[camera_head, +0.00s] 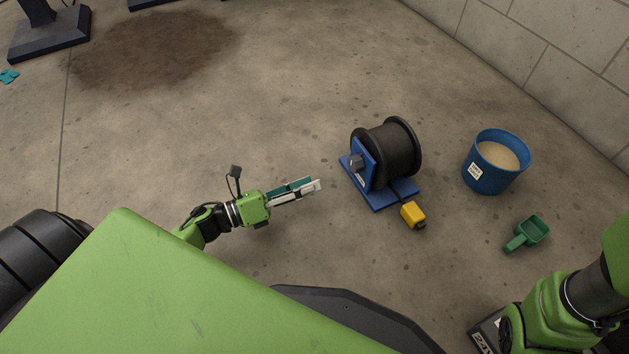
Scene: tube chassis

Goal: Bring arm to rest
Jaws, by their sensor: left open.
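My left gripper (305,187) reaches out from beside my green body, pointing right across the bare floor. Its fingers are open, with no object seen between them. Its tips end a little left of a blue stand (384,203) that carries a black reel (393,152), apart from it. My right arm (559,310) shows at the lower right, green with a dark joint. The right gripper itself is outside the picture.
A yellow block (412,213) lies at the front of the blue stand. A blue bucket of tan material (480,177) and a green scoop (527,233) are on the right. A block wall (560,62) bounds the upper right. A dark post base (49,37) stands upper left. Open concrete lies between.

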